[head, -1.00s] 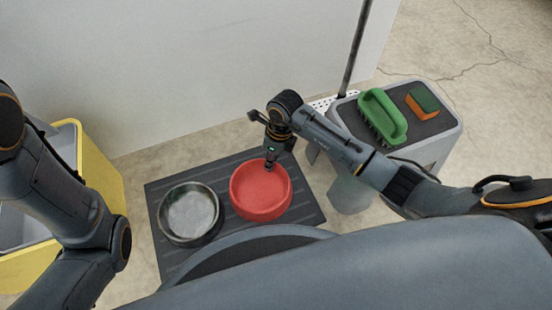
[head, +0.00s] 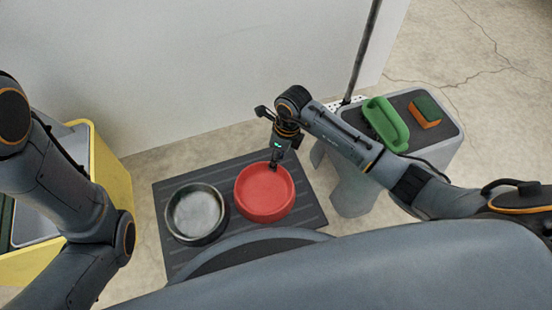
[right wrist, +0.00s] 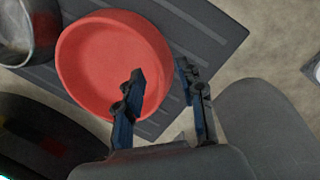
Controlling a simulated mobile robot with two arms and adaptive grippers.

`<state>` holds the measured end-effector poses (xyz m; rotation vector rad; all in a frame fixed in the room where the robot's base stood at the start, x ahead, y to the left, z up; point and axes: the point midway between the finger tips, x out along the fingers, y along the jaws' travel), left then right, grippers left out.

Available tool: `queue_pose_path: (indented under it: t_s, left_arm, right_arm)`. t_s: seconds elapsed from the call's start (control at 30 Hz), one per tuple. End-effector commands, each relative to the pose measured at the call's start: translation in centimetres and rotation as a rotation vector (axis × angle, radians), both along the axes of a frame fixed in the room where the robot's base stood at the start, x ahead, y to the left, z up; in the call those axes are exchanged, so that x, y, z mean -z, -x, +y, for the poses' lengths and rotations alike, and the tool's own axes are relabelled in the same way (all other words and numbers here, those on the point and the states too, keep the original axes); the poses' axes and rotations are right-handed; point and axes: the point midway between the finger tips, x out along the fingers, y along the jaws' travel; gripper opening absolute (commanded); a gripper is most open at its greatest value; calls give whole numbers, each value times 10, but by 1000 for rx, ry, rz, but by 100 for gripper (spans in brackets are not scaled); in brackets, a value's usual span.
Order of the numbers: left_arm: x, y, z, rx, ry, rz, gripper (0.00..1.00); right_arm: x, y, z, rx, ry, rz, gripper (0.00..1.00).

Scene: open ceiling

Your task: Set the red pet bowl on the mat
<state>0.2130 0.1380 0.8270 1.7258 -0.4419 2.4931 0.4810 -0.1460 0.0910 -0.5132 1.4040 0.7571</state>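The red pet bowl (head: 264,199) sits upright on the dark ribbed mat (head: 240,163), beside a metal-look bowl. It also shows in the right wrist view (right wrist: 95,65). My right gripper (head: 273,166) is at the bowl's far right rim. In the right wrist view its fingers (right wrist: 160,75) are apart, one over the bowl's inside and one outside the rim. Whether they touch the rim is not clear. My left arm shows at the left of the head view, but its gripper is out of view.
A grey metal bowl (head: 196,212) stands left on the mat. A yellow bin (head: 112,185) is at far left. At right a grey cart (head: 437,148) holds a green brush (head: 384,122) and a sponge (head: 425,112). A white wall (head: 200,70) stands behind.

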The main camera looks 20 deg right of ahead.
Motion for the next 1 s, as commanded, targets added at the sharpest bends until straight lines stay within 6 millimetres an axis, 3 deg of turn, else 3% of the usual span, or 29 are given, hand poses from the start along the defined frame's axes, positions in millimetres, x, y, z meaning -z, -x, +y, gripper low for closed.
queue_pose_path:
  t_s: [0.03,0.3,0.5,0.8,0.9,0.97,1.0]
  left_arm:
    - [-16,0,0,0,1,0,40]
    - [-49,0,0,2,2,0,40]
    - [-58,-1,0,2,1,1,40]
    - [-57,-1,0,1,1,3,40]
    - [-57,-1,0,1,1,3,40]
    - [-57,-1,0,1,1,3,40]
    - [-58,-1,0,2,1,3,40]
  right_arm:
    - [-21,-1,-3,0,3,-4,38]
    - [-71,-1,-12,-1,2,-2,38]
    - [-87,0,-14,0,1,1,38]
    - [-88,0,-13,-1,-4,-1,38]
    - [-99,-2,6,-11,-71,-15,38]
    - [-116,-4,32,-24,-166,-32,38]
    - [-133,-5,54,-35,-253,-44,38]
